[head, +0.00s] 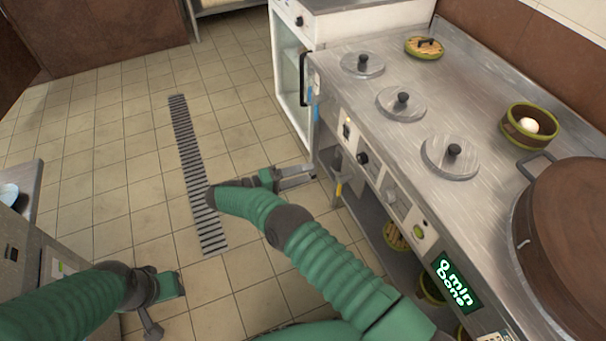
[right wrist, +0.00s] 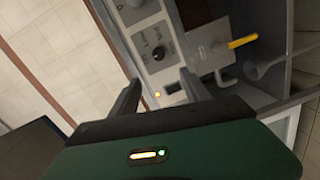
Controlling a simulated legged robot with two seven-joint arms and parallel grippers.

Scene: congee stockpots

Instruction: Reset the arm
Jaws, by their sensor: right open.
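My right arm, green and ribbed, reaches forward in the head view. Its gripper (head: 297,177) is in front of the steel cooking counter (head: 335,80), near the control panel. In the right wrist view, the two dark fingers of this gripper (right wrist: 158,92) stand apart with nothing between them. The panel with a black knob (right wrist: 158,53) and a yellow-handled valve (right wrist: 242,41) lie beyond them. My left gripper (head: 155,310) is low at the left of the head view, over the tiled floor, and its finger gap does not show clearly.
Several lidded wells, one lid being here (head: 451,156), sit on the counter. A bamboo steamer (head: 530,125) holds a white round item beside a big brown-lidded pot (head: 565,235). A shelf with baskets lies under the counter. Tiled floor with a drain grate (head: 190,165) is open.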

